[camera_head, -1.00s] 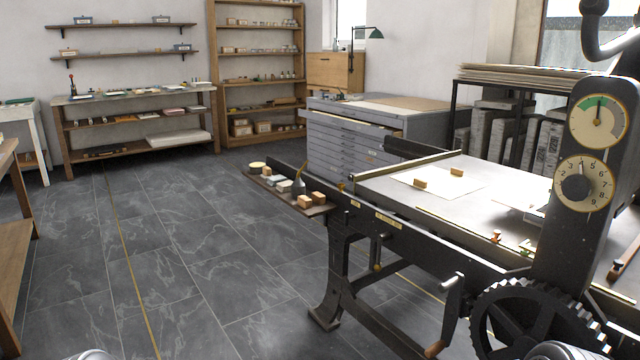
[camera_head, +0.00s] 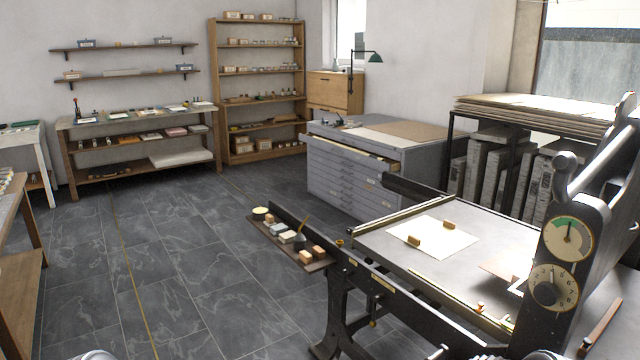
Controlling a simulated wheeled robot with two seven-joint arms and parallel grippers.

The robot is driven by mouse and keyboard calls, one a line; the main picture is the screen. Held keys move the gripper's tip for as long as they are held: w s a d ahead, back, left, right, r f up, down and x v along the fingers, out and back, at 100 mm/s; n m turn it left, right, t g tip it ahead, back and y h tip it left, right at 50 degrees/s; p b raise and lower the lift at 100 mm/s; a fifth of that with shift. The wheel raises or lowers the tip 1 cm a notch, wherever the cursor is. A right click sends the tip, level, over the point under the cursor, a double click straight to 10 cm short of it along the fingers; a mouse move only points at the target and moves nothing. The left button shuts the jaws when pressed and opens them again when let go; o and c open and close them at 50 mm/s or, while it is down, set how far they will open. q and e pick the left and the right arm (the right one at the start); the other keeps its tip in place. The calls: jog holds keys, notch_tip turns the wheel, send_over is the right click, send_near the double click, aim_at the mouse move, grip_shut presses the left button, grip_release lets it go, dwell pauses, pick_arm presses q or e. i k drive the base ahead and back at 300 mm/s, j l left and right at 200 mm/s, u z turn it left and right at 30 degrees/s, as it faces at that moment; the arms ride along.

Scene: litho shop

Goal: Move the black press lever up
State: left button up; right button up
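The lithographic press stands at the right, with a long flat bed (camera_head: 465,255). The press lever (camera_head: 596,160) is on top of the press's dark upright, at the right edge. Its dark, shiny arm slants from a rounded end at lower left towards the upper right. Its far end is close to the picture's edge and hard to make out. Two round dials, a gauge (camera_head: 568,239) and a numbered dial (camera_head: 553,287), sit on the upright below it. Neither gripper shows. Only pale rounded parts of my arms show at the bottom edge. Nothing of mine touches the lever.
A side shelf (camera_head: 262,232) with small pots and blocks juts from the press's left end. A grey flat-file cabinet (camera_head: 345,175) and a stone rack (camera_head: 500,170) stand behind. A wooden bench (camera_head: 20,255) is at the left. The tiled floor (camera_head: 190,270) between is clear.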

aim_at(564, 163)
jog(key=z, duration=1.25)
jog(key=i+l+z, duration=0.1)
jog(key=i, duration=0.65)
